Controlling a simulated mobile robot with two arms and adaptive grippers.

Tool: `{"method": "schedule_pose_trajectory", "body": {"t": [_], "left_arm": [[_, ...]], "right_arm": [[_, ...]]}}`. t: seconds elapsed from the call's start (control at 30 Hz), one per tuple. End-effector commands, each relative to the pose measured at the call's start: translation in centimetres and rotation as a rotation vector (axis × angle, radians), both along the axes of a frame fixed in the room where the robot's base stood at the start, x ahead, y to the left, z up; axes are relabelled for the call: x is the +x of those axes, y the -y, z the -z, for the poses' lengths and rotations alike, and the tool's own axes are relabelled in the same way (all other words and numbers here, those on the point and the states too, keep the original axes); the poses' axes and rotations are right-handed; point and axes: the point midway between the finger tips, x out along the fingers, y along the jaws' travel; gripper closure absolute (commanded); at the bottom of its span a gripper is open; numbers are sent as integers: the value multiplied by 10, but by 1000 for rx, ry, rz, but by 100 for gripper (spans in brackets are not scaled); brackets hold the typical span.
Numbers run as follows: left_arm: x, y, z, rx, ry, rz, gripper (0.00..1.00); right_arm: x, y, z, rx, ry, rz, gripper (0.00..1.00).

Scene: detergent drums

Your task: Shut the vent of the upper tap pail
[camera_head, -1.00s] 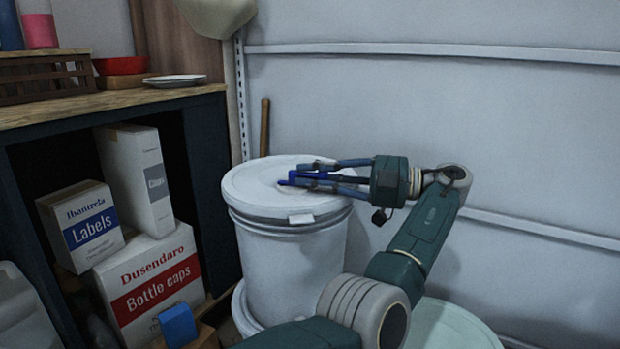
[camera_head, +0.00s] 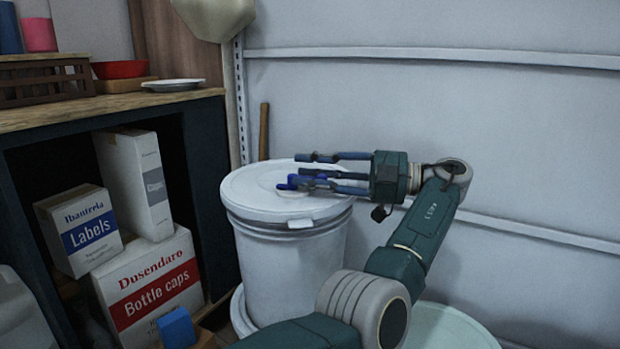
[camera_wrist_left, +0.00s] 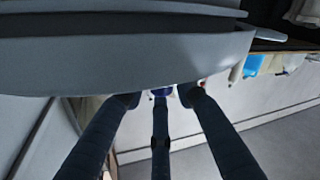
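The upper tap pail (camera_head: 290,250) is white and stands upright with its lid on. A small blue vent piece (camera_head: 291,183) sits on a pale round patch of the lid and looks low; its exact state is hard to tell. My left gripper (camera_head: 308,172) reaches in from the right just above the lid. Its fingers are spread, with the vent piece at or between the fingertips; contact cannot be told. In the left wrist view the spread fingers point at a bit of blue (camera_wrist_left: 162,91), below the pale lid rim (camera_wrist_left: 120,65). My right gripper is not in view.
Another pail (camera_head: 240,310) is under the upper one, and a pale green lid (camera_head: 450,328) is at lower right. A dark shelf with boxes (camera_head: 150,285) stands left. A wooden handle (camera_head: 264,130) leans behind the pail. The wall behind is close.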

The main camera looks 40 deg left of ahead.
Motion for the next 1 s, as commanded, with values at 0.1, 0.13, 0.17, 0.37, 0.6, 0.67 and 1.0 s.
{"method": "schedule_pose_trajectory", "body": {"t": [0.1, 0.13, 0.17, 0.37, 0.6, 0.67, 1.0], "left_arm": [[0, 0, -27, 1, 5, 0, 72], [0, -1, -34, 1, 5, 0, 72], [0, -1, -41, 2, 5, 0, 72], [0, -2, -71, -2, 1, -3, 72], [0, -1, -84, 1, 2, 1, 72], [0, -1, -85, 3, 2, 1, 72], [0, -1, -85, 3, 1, 1, 88]], "right_arm": [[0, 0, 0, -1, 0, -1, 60], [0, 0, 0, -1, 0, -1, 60], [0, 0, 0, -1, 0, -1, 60], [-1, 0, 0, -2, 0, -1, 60], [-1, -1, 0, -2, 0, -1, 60], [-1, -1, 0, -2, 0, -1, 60], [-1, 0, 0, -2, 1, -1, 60]]}}
